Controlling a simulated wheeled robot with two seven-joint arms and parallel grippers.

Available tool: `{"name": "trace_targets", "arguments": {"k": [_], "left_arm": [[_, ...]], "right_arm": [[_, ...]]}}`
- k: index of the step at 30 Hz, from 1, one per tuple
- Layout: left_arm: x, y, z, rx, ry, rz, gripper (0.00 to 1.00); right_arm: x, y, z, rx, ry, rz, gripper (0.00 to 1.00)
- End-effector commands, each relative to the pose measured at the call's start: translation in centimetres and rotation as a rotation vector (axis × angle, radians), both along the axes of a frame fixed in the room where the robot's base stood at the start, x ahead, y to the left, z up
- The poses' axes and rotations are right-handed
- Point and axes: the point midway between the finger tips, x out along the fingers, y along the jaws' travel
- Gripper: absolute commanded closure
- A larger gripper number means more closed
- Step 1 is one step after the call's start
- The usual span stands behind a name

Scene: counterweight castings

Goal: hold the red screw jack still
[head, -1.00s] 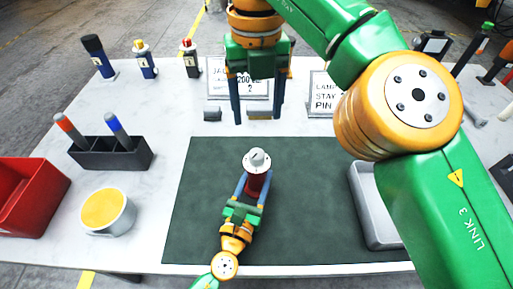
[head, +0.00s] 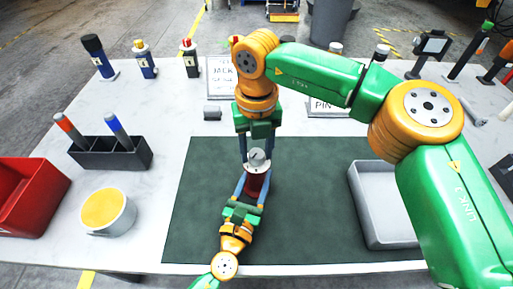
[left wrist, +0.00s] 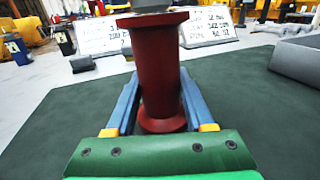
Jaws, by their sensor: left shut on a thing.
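The red screw jack (head: 257,185) stands upright on the dark green mat (head: 320,220), with a pale grey round top (head: 258,161). My left gripper (head: 250,190) is shut on it from the front, one blue finger along each side. In the left wrist view the jack's red body (left wrist: 158,75) stands between those fingers, its flared foot low between them; its top is cut off. My right gripper (head: 257,154) points down at the jack's top from behind, its fingers either side of the grey top. Whether they touch it is unclear.
A grey tray (head: 354,185) is on the mat's right edge. A yellow-filled cup (head: 107,222), a red bin (head: 38,205) and a black holder with two markers (head: 100,158) stand at left. Sign cards (head: 222,80) and bottles are at the back.

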Motion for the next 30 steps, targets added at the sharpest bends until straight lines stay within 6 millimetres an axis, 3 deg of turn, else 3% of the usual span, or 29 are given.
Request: {"name": "trace_targets", "arguments": {"k": [1,5,14,30], "left_arm": [[-0.05,-0.03,-0.13,0.0,0.003,-0.001,1.0],[-0.05,-0.03,-0.13,0.0,0.003,-0.001,1.0],[-0.05,-0.02,-0.12,0.001,0.003,-0.001,1.0],[-0.04,-0.02,-0.1,0.001,0.003,-0.001,1.0]], "right_arm": [[0.0,0.0,0.0,0.0,0.0,0.0,0.67],[0.0,0.01,0.01,0.0,0.0,0.0,1.0],[-0.01,0.03,0.03,0.001,0.0,0.036,1.0],[-0.01,0.06,0.08,0.002,-0.001,0.386,1.0]]}}
